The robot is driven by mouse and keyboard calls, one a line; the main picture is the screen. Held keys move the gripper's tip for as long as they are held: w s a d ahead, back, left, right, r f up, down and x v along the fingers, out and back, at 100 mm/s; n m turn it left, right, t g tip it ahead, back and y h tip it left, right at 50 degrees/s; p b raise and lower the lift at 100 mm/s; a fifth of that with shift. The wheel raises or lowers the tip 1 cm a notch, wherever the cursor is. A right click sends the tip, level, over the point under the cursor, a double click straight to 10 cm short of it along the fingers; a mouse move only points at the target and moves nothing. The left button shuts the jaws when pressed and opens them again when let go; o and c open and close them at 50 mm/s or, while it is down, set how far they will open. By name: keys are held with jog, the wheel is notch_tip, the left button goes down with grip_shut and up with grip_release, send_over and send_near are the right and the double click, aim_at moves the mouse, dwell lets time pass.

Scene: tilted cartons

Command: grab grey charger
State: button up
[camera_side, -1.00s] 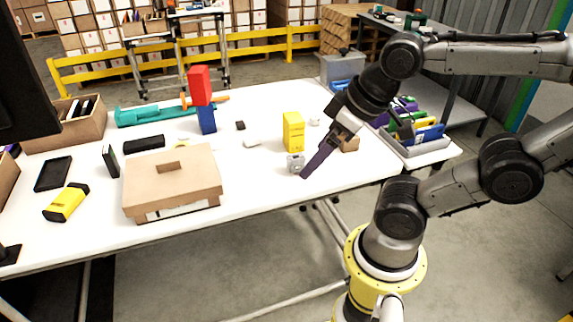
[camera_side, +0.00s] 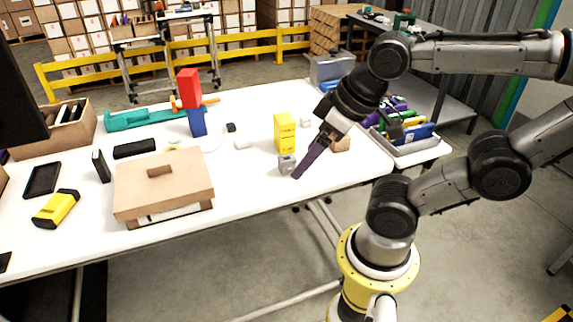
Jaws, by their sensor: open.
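A small grey block, which looks like the grey charger (camera_side: 287,164), sits on the white table near its front edge. It is just in front of a yellow block (camera_side: 285,133). My gripper (camera_side: 297,175) points down and to the left, with its dark purple fingers just right of the grey block. It holds nothing that I can see. The fingers overlap in this side view, so the gap between them is hidden. I cannot tell whether a finger touches the grey block.
A brown carton (camera_side: 163,187) stands left on the table (camera_side: 245,190). A red block (camera_side: 189,88) sits on a blue block (camera_side: 197,122) behind. A small brown block (camera_side: 341,145) is right of my gripper. A grey bin (camera_side: 410,150) holds coloured items at right.

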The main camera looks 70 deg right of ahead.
jog(key=w+d+r+m, duration=0.1)
jog(key=w+r+m, duration=0.1)
jog(key=w+r, duration=0.15)
jog(key=m+g, duration=0.6)
jog(key=m, duration=0.1)
send_over(287, 160)
notch_tip(287, 160, down, 9)
jog(key=f, duration=1.3)
jog(key=shift+s+a+f, duration=0.1)
jog(key=shift+a+f, duration=0.2)
jog(key=shift+f, duration=0.05)
jog(key=shift+c, duration=0.3)
jog(key=c, duration=1.4)
